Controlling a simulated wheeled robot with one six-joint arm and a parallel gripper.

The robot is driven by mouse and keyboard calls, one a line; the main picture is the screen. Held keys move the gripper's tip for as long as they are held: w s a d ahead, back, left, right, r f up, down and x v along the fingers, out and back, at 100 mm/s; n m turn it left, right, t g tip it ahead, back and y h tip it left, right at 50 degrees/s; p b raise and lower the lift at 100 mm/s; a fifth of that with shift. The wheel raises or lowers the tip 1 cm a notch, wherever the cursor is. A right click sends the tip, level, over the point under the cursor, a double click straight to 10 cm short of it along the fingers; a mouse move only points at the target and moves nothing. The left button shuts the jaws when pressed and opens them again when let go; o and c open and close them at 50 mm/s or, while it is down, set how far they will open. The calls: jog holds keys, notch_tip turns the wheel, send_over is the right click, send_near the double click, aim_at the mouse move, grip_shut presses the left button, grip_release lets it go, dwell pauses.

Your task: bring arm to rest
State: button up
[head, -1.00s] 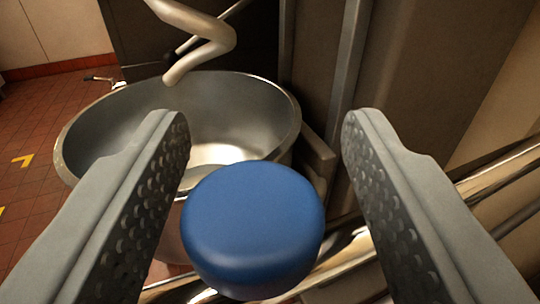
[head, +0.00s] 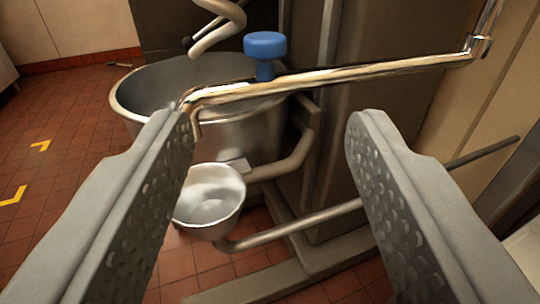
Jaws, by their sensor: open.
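My gripper (head: 270,118) is open, with one textured finger at the left and one at the right of the view. Nothing is held between the fingers. A blue knob (head: 265,45) stands on a short blue stem on top of a shiny metal pipe (head: 340,75), beyond the fingertips. The pipe runs from the upper right to a bent-down end near the left fingertip; I cannot tell whether they touch.
A large steel mixing bowl (head: 128,97) stands behind the pipe, with a pale spiral hook (head: 222,35) above it. A small metal bowl (head: 210,205) sits lower, near a grey tube (head: 295,226). Red tiled floor (head: 60,190) with yellow marks is open at left.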

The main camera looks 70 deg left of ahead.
jog(key=shift+s+d, duration=0.25)
jog(key=shift+d, duration=0.25)
jog(key=a+r+m+t+h, duration=0.1)
jog(key=a+r+t+h, duration=0.35)
jog(key=r, duration=0.75)
jog(key=s+a+r+m+t+h, duration=0.4)
jog(key=s+r+m+t+h, duration=0.25)
jog(key=r, duration=0.45)
jog(key=s+a+f+m+h, duration=0.2)
jog(key=s, duration=0.9)
jog(key=s+a+f+m+g+h, duration=0.1)
jog(key=s+a+f+m+h, duration=0.1)
jog(key=s, duration=1)
jog(key=shift+s+f+m+h, duration=0.15)
jog(key=shift+s+m+h, duration=0.15)
jog(key=shift+m+h, duration=0.5)
